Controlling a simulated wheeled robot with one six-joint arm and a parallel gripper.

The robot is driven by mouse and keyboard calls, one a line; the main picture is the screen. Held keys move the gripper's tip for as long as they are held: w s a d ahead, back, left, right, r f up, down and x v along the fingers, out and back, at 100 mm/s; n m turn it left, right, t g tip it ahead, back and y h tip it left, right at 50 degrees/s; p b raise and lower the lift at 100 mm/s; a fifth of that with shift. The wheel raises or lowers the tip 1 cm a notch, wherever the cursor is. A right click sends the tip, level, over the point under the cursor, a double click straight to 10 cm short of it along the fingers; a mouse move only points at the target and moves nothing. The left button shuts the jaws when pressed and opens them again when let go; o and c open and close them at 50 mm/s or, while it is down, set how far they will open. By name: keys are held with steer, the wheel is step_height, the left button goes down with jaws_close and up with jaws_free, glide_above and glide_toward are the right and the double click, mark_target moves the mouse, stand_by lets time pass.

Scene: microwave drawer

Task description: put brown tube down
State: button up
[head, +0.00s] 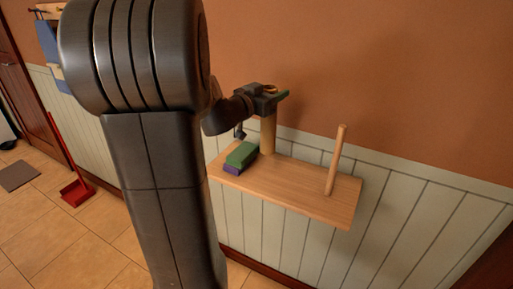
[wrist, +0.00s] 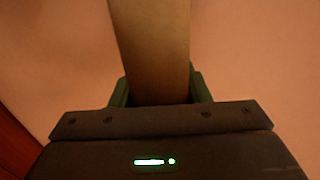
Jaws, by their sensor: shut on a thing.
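The brown tube (head: 267,136) is upright below my gripper (head: 270,92), over the back left part of a wooden shelf board (head: 285,190). Its lower end meets the board in the head view; I cannot tell whether it touches. In the wrist view the tube (wrist: 150,50) is between the green fingers of my gripper (wrist: 158,92), which is shut on it. The gripper is near the tube's top in the head view, and the fingers are partly hidden there.
A green and purple block (head: 240,157) lies on the board's left end, close to the tube. A wooden peg (head: 336,160) rises near the right end. Bare board lies between. The wall (head: 420,90) is close behind. A red dustpan (head: 76,190) stands on the floor at left.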

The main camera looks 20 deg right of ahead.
step_height(320, 180, down, 8)
steer(key=shift+b, duration=0.45)
steer(key=shift+f, duration=0.1)
steer(key=o, duration=1.2)
steer(key=shift+c, duration=0.2)
steer(key=v, duration=1.2)
steer(key=shift+b, duration=0.45)
